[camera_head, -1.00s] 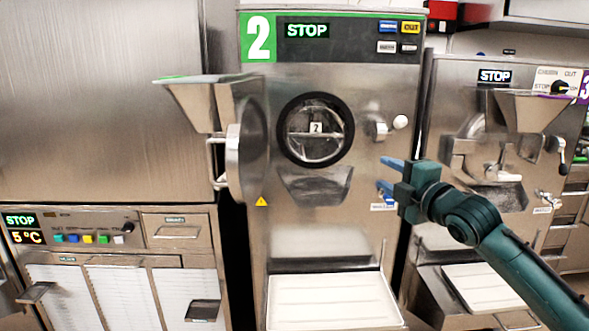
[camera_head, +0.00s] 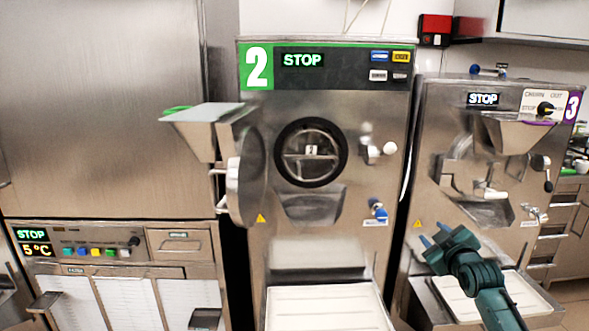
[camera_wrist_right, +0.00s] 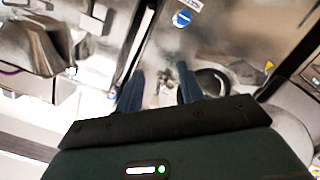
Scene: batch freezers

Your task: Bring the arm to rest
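My right gripper (camera_head: 431,233) is dark green with two blue fingers. My left gripper is not in view.
A white tray (camera_head: 325,307) lies below. Another machine (camera_head: 440,150) and its tray (camera_head: 470,300) stand at right. A steel cabinet (camera_head: 100,110) fills the left.

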